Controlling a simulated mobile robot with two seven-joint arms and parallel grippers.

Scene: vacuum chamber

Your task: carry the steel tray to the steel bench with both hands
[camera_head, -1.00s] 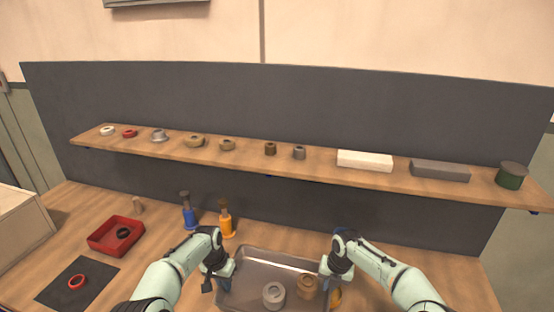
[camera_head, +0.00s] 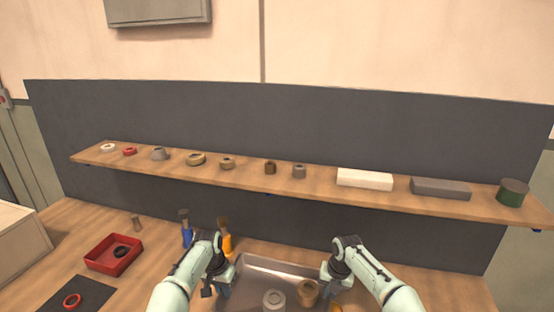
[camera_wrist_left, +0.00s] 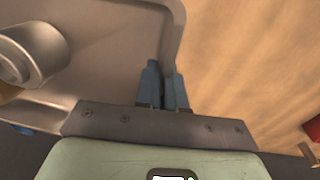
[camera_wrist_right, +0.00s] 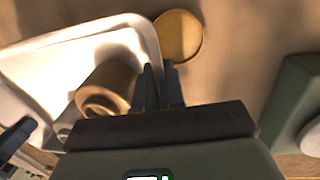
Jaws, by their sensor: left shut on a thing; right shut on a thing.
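The steel tray (camera_head: 265,264) is at the bottom middle of the head view, its near part cut off by the frame. It carries a grey ring-shaped part (camera_head: 273,300) and a brown ring-shaped part (camera_head: 307,291). My left gripper (camera_head: 222,284) is shut on the tray's left wall; in the left wrist view its blue fingers (camera_wrist_left: 164,88) pinch the rim. My right gripper (camera_head: 328,282) is shut on the right wall; in the right wrist view its fingers (camera_wrist_right: 158,88) meet at the rim beside the brown part (camera_wrist_right: 106,88). The steel bench is not identifiable in these frames.
A wooden bench top (camera_head: 420,270) lies around the tray. A red bin (camera_head: 113,254), a dark mat (camera_head: 75,297), a blue bottle (camera_head: 186,230) and an orange bottle (camera_head: 225,240) stand left. A wooden shelf (camera_head: 320,187) with several parts runs behind.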

